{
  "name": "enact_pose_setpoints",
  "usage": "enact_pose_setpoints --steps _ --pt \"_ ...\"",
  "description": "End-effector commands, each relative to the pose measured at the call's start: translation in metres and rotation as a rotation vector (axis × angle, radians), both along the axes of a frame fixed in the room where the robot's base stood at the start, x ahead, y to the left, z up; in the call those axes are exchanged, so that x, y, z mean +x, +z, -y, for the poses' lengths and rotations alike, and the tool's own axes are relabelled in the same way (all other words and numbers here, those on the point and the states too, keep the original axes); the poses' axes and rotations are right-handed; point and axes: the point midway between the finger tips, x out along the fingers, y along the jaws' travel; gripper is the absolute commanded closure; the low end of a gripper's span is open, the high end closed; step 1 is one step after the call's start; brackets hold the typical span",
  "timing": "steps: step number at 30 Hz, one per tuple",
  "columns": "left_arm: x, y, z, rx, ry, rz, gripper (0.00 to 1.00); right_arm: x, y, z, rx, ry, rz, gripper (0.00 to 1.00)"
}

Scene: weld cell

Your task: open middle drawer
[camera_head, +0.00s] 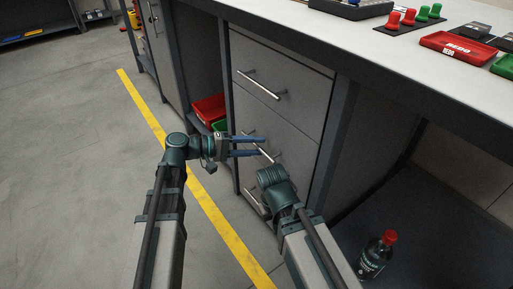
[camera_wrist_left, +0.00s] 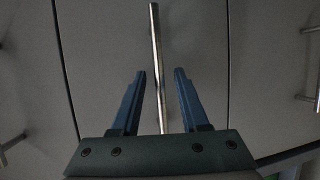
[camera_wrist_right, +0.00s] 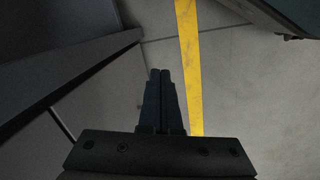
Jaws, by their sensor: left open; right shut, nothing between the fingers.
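The grey middle drawer (camera_head: 287,122) is in the cabinet under the bench, and its front looks flush with the others. Its bar handle (camera_head: 262,152) is partly covered by my left gripper. My left gripper (camera_head: 265,146) is open at this handle. In the left wrist view the handle (camera_wrist_left: 155,45) runs upright between the two blue fingers (camera_wrist_left: 159,72), with a gap on each side. My right gripper (camera_wrist_right: 161,72) is shut and empty, pointing down over the floor. In the head view its fingers are hidden behind my right wrist.
The top drawer has a bar handle (camera_head: 262,85); another handle (camera_head: 254,202) is lower down. A red bin (camera_head: 208,108) sits on a shelf left of the drawers. A bottle with a red cap (camera_head: 376,255) stands at lower right. Floor with a yellow line (camera_head: 215,205) is open left.

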Motion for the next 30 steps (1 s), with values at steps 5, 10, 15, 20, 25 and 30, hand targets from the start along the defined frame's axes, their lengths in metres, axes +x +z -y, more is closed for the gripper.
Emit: enact_pose_setpoints --steps 5,10,15,20,25,30 --pt "0.0015 -0.0013 0.007 0.0 0.0 0.0 0.55 0.0 -0.0013 0.0 0.0 0.0 0.0 1.0" --pt "0.0016 -0.0012 0.0072 0.0 0.001 0.0 0.55 0.0 -0.0012 0.0 0.0 0.0 0.0 1.0" --pt "0.0015 -0.0012 0.007 0.0 0.0 0.0 0.72 0.0 -0.0012 0.0 0.0 0.0 0.0 1.0" --pt "0.0015 -0.0012 0.0069 0.0 0.0 0.0 1.0 0.0 -0.0012 0.0 0.0 0.0 0.0 1.0" --pt "0.0015 -0.0013 0.0068 0.0 0.0 0.0 1.0 0.0 -0.0012 0.0 0.0 0.0 0.0 1.0" --pt "0.0014 -0.0014 0.0068 0.001 0.0 0.001 1.0 0.0 -0.0012 0.0 0.0 0.0 0.0 1.0"
